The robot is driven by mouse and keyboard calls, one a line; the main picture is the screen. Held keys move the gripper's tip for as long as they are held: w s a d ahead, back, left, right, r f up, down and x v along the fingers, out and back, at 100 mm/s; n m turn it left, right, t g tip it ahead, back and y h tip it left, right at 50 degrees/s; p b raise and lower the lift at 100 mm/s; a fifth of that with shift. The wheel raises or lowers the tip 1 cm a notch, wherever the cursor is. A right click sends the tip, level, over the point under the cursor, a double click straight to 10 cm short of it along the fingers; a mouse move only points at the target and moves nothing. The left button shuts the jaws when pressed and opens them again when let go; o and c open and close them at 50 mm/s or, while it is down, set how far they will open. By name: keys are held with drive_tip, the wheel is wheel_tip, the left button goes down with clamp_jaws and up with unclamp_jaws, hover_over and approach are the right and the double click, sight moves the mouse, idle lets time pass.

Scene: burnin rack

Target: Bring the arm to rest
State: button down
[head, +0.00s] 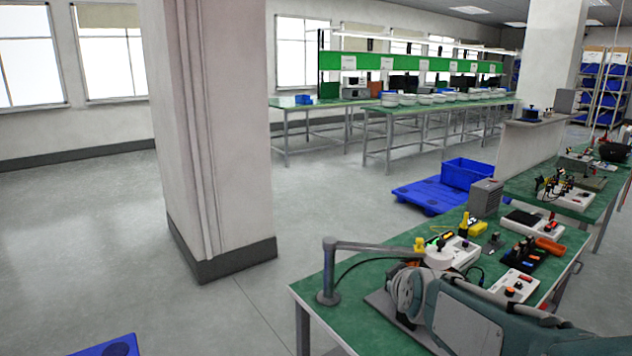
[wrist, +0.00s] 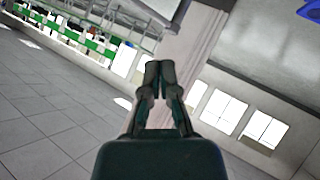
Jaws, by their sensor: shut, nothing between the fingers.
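My gripper (wrist: 159,70) shows in the wrist view with its two dark fingers close together at the tips and nothing held between them. Behind the fingertips is the pale pillar, with no object touching the fingers. The wrist view is steeply tilted. In the head view my arm (head: 470,318) lies low at the right, in front of the green-topped bench (head: 310,290). The gripper's fingers cannot be made out in the head view.
A thick pillar (head: 215,130) stands left of the bench. A lamp-like jointed stand (head: 328,270) rises at the bench's near corner. Connector boxes (head: 515,285) crowd the bench top. A blue crate (head: 466,174) sits on a blue pallet (head: 425,195).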

drive_tip(key=s+f+m+g, duration=0.1)
drive_tip(key=s+m+g, duration=0.2)
drive_tip(key=s, duration=0.9)
drive_tip(key=s+d+f+m+g, duration=0.1)
drive_tip(key=s+m, duration=0.3)
drive_tip(key=s, duration=0.9)
drive_tip(key=shift+s+f+g, duration=0.3)
drive_tip(key=shift+f+g, duration=0.45)
drive_tip(key=shift+g, duration=0.15)
drive_tip(key=shift+d, duration=0.15)
